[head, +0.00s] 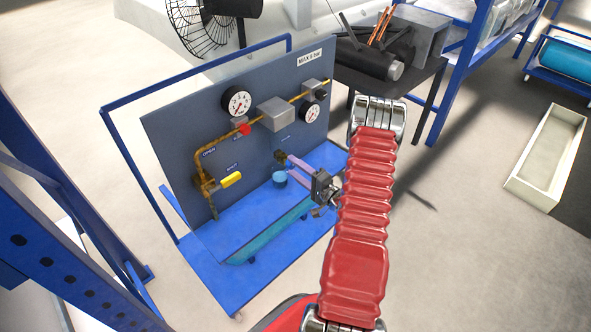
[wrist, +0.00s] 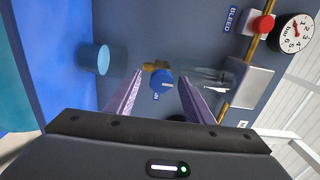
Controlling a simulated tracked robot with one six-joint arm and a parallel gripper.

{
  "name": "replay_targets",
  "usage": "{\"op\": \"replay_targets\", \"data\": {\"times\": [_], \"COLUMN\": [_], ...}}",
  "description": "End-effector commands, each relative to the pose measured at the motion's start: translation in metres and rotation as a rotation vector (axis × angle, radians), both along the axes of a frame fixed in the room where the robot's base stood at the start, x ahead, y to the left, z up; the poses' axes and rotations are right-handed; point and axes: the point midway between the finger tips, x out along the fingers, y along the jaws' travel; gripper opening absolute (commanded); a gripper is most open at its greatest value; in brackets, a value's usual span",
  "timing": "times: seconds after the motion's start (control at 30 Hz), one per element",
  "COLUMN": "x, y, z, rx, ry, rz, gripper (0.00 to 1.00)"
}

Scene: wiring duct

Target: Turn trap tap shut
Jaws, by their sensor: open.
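The trap tap appears as a round blue knob (wrist: 162,85) on a small brass fitting on the panel in the wrist view, with a small label beside it that I cannot read. My gripper (wrist: 160,80) is open, its two purple fingers either side of the knob in that picture. Whether they touch it cannot be told; a gap shows on both sides. In the head view my gripper (head: 291,164) reaches the lower right of the panel, and its fingers mostly hide the tap there.
A light-blue cup (head: 280,178) stands just below the gripper; it also shows in the wrist view (wrist: 95,58). A yellow lever (head: 231,180), a red button (head: 244,130) and gauges (head: 237,103) sit on the grey panel (head: 175,135). A blue frame (head: 140,190) surrounds it.

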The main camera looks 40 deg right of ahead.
Motion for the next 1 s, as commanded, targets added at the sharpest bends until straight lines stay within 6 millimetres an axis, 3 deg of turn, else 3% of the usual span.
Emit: {"op": "replay_targets", "data": {"times": [0.17, 0.37, 1.0], "x": [-0.002, -0.018, -0.114], "y": [-0.001, -0.003, -0.005], "z": [0.001, 0.000, 0.000], "rx": [-0.001, -0.001, 0.001], "ry": [-0.001, 0.000, 0.000], "rz": [-0.002, -0.004, -0.004], "gripper": [0.48, 0.48, 0.48]}}
